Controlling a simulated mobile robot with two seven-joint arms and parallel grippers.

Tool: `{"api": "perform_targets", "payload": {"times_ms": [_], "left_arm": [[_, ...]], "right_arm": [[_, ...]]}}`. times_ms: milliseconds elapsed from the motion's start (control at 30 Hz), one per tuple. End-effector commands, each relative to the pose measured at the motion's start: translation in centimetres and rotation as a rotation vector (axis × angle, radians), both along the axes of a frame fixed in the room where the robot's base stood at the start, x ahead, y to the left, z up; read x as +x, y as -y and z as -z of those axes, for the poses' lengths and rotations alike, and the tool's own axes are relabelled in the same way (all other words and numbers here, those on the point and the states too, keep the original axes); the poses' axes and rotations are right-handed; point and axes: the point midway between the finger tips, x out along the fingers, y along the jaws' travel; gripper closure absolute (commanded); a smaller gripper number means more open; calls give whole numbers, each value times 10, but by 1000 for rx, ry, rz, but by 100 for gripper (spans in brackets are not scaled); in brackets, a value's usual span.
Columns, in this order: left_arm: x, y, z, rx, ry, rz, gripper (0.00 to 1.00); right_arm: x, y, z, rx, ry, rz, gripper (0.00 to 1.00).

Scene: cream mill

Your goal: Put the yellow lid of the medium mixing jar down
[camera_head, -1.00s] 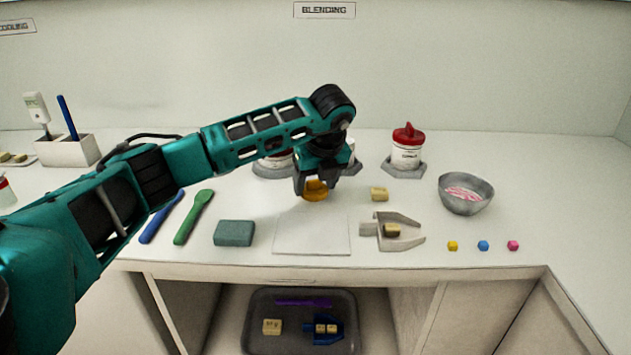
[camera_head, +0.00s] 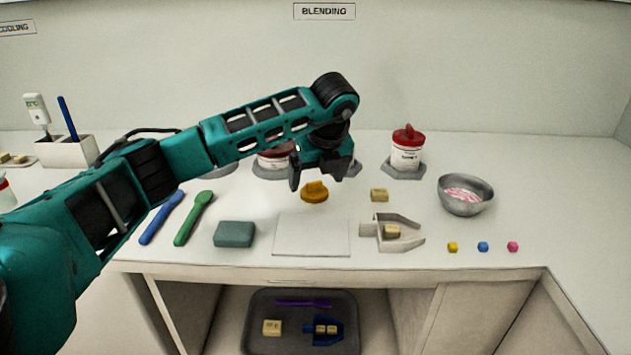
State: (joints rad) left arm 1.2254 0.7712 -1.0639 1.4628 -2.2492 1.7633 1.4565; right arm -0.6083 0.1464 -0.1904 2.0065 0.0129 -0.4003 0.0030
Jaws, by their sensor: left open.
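The yellow lid (camera_head: 314,193) lies on the counter behind the white square mat, with its raised grip upward. My left gripper (camera_head: 317,182) is open and empty just above and behind the lid, apart from it as far as I can see. Behind my left arm and gripper stand jars on grey bases; one white and red jar (camera_head: 276,160) shows in part. The medium mixing jar cannot be made out clearly, as my gripper hides that area. My right gripper is not in view.
A red-lidded jar (camera_head: 406,151) stands at the back right, near a metal bowl (camera_head: 466,196). A white mat (camera_head: 312,236), a teal block (camera_head: 234,234), a grey scoop (camera_head: 408,238) and two spatulas lie in front. Three small cubes are at the front right.

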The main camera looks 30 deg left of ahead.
Motion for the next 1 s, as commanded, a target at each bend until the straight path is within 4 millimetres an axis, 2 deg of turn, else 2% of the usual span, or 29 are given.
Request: {"api": "perform_targets", "payload": {"times_ms": [33, 200, 400, 600, 1000], "left_arm": [[-2, 4, -13, -1, 5, 3, 9], [-11, 15, -48, -1, 4, 2, 9], [-18, 26, -78, -1, 3, 2, 9], [-22, 30, -89, -1, 1, 0, 9], [-22, 29, -89, 0, 0, 0, 9]], "right_arm": [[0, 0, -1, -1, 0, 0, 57], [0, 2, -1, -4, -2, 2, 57], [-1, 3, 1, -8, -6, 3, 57], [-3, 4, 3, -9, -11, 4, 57], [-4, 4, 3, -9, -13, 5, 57]]}}
